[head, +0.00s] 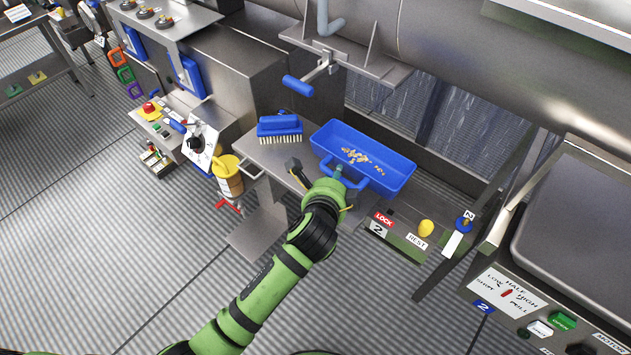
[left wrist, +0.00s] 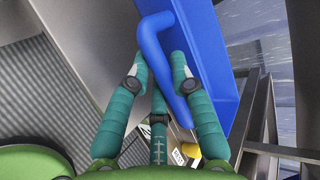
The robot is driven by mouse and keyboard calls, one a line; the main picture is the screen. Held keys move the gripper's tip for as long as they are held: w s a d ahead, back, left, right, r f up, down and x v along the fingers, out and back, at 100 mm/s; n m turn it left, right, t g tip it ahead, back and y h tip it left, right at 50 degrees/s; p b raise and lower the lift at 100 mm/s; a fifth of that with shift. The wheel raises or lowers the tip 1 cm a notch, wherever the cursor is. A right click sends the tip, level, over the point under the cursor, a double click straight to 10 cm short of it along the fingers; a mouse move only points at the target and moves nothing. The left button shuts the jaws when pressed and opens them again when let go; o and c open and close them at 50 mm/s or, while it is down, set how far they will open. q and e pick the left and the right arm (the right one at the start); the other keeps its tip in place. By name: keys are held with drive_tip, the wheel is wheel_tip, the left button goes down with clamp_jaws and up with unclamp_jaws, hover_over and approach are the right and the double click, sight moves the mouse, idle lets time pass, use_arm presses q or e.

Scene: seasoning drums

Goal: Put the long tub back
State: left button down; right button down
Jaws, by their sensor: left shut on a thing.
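The long blue tub (head: 395,178) has yellowish crumbs on its floor and lies at the steel ledge (head: 262,150), below the steel drum. Its blue handle bar (head: 358,179) faces me. My left gripper (head: 338,174) reaches in from below and is at the handle. In the left wrist view, my left gripper's (left wrist: 160,62) teal fingers are shut on the tub's handle (left wrist: 165,75), with the tub's blue wall (left wrist: 207,50) just beyond. The exact finger contact is partly hidden. My right gripper is not in view.
A blue brush (head: 280,129) stands on the ledge left of the tub. A yellow bucket (head: 228,177) hangs further left. A LOCK/REST panel (head: 395,234) with a yellow knob (head: 426,228) is close on the right. A blue-gripped lever (head: 297,86) projects above.

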use_arm(q)
drive_tip(key=a+f, duration=0.1)
drive_tip(key=w+a, duration=0.1)
drive_tip(key=w+a+f, duration=0.1)
drive_tip(key=a, duration=0.1)
drive_tip(key=shift+f+p, duration=0.3)
drive_tip(key=shift+p, duration=0.1)
drive_tip(key=shift+w+a+f, duration=0.15)
drive_tip(key=shift+a, duration=0.05)
drive_tip(key=shift+f, duration=0.4)
wheel_tip(320, 180, down, 3)
drive_tip(key=shift+f, duration=0.15)
drive_tip(key=c, duration=1.1)
unclamp_jaws()
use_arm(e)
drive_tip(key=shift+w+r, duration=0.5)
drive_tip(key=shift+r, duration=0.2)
